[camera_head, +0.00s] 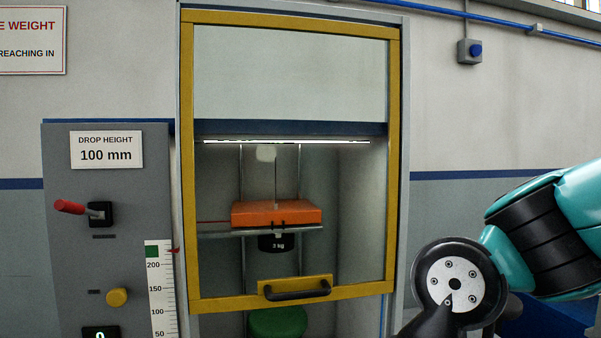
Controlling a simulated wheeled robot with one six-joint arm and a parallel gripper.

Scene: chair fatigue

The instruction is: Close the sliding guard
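The sliding guard (391,150) is a yellow-framed clear panel on the front of a grey test cabinet. A black bar handle (297,293) is fixed to a yellow plate on its bottom rail. Below that rail the cabinet front is open, and the top of a green round pad (278,322) shows there. Behind the panel are an orange block (277,213) and a black 2 kg weight (272,243). My arm enters from the right, and its wrist is right of the guard, apart from it. My gripper's fingers are not in view.
A grey control panel (62,250) left of the guard carries a red lever (70,207), a yellow button (117,297) and a "DROP HEIGHT 100 mm" sign (106,149). A height scale (160,290) stands beside it.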

